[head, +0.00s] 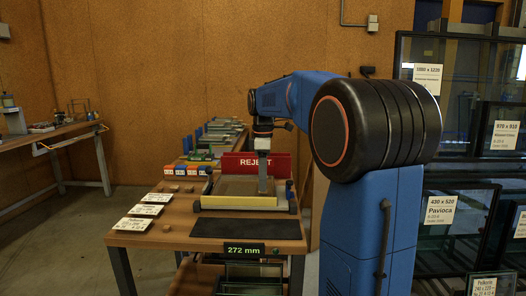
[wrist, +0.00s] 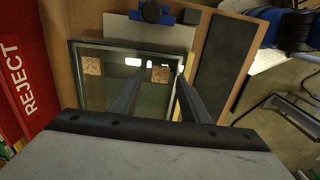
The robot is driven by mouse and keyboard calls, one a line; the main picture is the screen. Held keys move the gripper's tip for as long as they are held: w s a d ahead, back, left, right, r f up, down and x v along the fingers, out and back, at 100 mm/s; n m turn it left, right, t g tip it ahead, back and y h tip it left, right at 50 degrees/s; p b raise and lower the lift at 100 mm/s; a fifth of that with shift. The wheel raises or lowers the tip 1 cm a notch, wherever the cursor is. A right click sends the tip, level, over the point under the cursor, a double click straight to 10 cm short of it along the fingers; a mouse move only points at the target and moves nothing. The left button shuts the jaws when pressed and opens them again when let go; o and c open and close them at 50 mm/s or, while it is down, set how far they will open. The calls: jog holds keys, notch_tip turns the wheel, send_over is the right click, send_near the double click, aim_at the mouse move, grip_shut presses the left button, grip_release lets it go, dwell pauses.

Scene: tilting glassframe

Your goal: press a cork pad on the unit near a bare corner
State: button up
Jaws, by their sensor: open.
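The glass unit (wrist: 110,95) lies flat in the wrist view, with a dark edge frame. One cork pad (wrist: 91,65) sits on it near its upper left corner. A second cork pad (wrist: 160,75) shows near the upper right corner, between my fingertips. My gripper (wrist: 162,78) is open, with a dark finger on each side of that pad; I cannot tell whether they touch it. In the head view my gripper (head: 264,190) points down over the unit (head: 238,187). The unit's near corners are hidden behind my wrist housing in the wrist view.
A red REJECT board (head: 255,165) stands behind the unit. A yellow-faced rail (head: 238,202) runs along its front. Label cards (head: 145,210) and small brown pieces (head: 167,228) lie left. Glass racks (head: 460,200) stand right.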

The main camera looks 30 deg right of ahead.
notch_tip(320, 180, up, 16)
jog(key=shift+w+f, duration=0.15)
jog(key=shift+d, duration=0.1)
jog(key=shift+f, duration=0.1)
jog(key=c, duration=0.6)
jog(key=f, duration=0.8)
jog(key=shift+s+f, duration=0.2)
jog(key=shift+f, duration=0.15)
grip_shut()
jog(key=shift+f, duration=3.4)
